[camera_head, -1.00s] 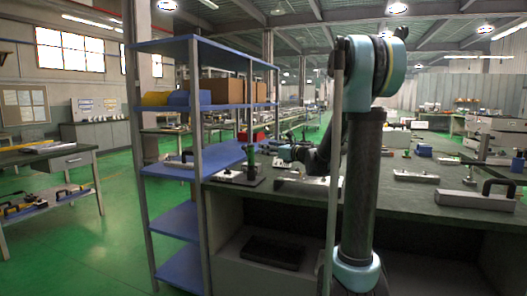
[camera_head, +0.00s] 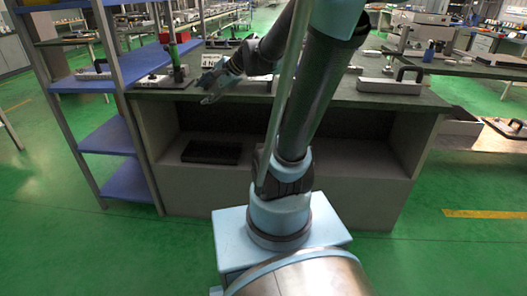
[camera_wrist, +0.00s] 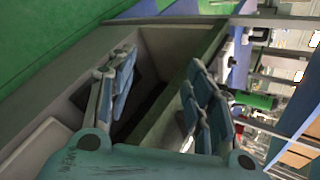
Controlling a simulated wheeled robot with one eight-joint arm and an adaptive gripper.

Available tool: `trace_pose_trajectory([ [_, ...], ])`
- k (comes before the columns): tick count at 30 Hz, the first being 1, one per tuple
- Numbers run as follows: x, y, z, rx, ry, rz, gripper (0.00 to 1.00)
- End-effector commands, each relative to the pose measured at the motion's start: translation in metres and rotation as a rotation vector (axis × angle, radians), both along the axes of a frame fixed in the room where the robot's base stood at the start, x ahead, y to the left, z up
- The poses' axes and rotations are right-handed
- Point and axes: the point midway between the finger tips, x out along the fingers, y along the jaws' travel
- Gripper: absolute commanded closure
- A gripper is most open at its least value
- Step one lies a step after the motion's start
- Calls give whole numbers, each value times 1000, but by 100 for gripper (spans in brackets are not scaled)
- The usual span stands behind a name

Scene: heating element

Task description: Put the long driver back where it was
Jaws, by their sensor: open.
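A tool with a green handle (camera_head: 174,56) stands upright on a small base at the left end of the dark workbench (camera_head: 390,97); I cannot tell for sure that it is the long driver. Green also shows at the right in the wrist view (camera_wrist: 257,101), partly behind my finger. My gripper (camera_head: 208,92) is at the bench's front edge, to the right of and lower in the picture than the green handle, apart from it. In the wrist view my gripper (camera_wrist: 160,65) has its fingers spread, with nothing between them.
A blue-board shelf unit (camera_head: 108,140) stands close on the left. Under the bench, a dark flat box (camera_head: 212,152) lies in the open bay. A long grey case with a black handle (camera_head: 390,86) lies on the bench to the right. Green floor is clear at the front right.

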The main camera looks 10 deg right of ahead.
Motion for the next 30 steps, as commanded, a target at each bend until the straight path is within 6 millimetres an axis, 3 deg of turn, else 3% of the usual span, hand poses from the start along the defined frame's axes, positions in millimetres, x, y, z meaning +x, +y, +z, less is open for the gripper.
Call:
trace_pose_trajectory([
  [1, -20, -8, -13, -82, -20, 49, 52],
  [6, -78, -40, -55, -367, -78, 244, 52],
  [16, -178, -119, -125, -843, -90, 650, 52],
  [22, -209, -152, -145, -989, -64, 805, 52],
  [30, -216, -160, -148, -1021, -56, 842, 52],
])
